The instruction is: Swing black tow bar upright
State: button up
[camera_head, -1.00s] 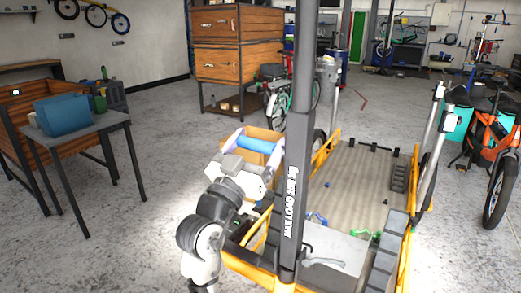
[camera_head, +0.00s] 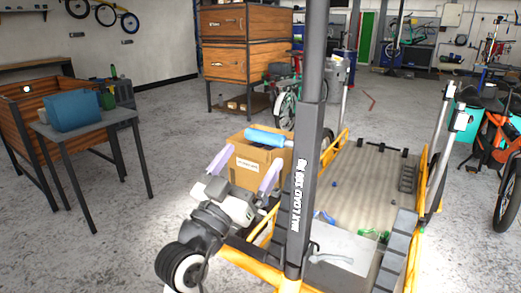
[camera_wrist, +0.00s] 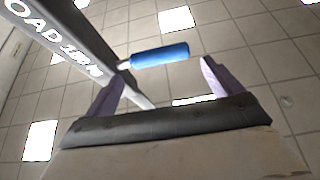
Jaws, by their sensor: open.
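The black tow bar (camera_head: 307,165), printed with a max load marking, rises from the yellow frame and leaves the top of the head view. It also shows at the upper left of the wrist view (camera_wrist: 60,32). A blue handle (camera_head: 265,137) sticks out to the left from the bar. My gripper (camera_head: 252,157) is open left of the bar, with its pale purple fingers spread just below the handle. In the wrist view, the handle (camera_wrist: 160,55) lies across the gap beyond or near the fingertips; I cannot tell whether they touch.
A cardboard box (camera_head: 262,167) stands behind my gripper. The yellow-framed cargo bed (camera_head: 350,190) holds a few small items. A grey table (camera_head: 100,120) with a blue bin stands left. An orange bike (camera_head: 507,170) stands right. Floor between table and box is clear.

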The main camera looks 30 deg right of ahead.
jog(key=b+v, duration=0.4)
jog(key=v, duration=0.2)
jog(key=shift+s+a+f+b, duration=0.2)
jog(key=shift+a+b, duration=0.1)
jog(key=shift+b, duration=0.1)
